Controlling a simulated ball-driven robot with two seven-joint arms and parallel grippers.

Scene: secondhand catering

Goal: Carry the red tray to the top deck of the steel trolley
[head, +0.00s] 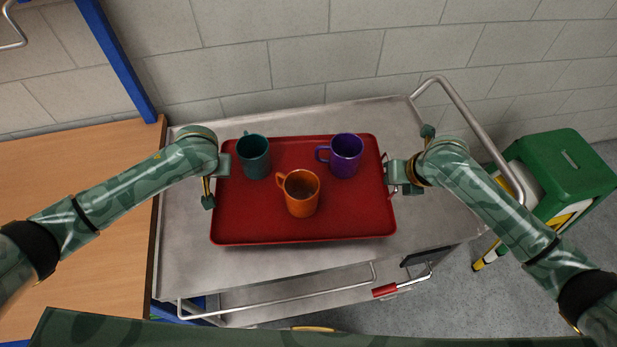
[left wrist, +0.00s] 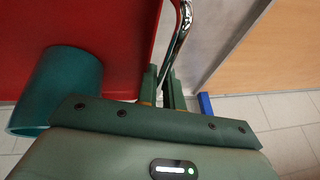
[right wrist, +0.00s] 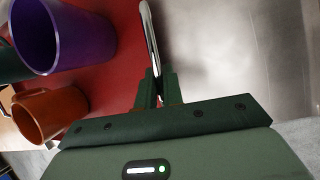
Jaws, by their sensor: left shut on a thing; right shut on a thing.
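The red tray (head: 255,218) is over the top deck of the steel trolley (head: 300,265); from above I cannot tell whether it rests on the deck or hangs just over it. It carries a teal mug (head: 254,158), a purple mug (head: 345,156) and an orange mug (head: 301,194), all upright. My left gripper (head: 219,178) is shut on the tray's left handle, a metal bar (left wrist: 183,30) in the left wrist view. My right gripper (head: 393,174) is shut on the tray's right handle, a metal bar (right wrist: 150,35) in the right wrist view.
A wooden table (head: 75,185) adjoins the trolley on the left, with a blue post (head: 118,60) behind. The trolley has a push rail (head: 465,115) at right. A block wall runs behind.

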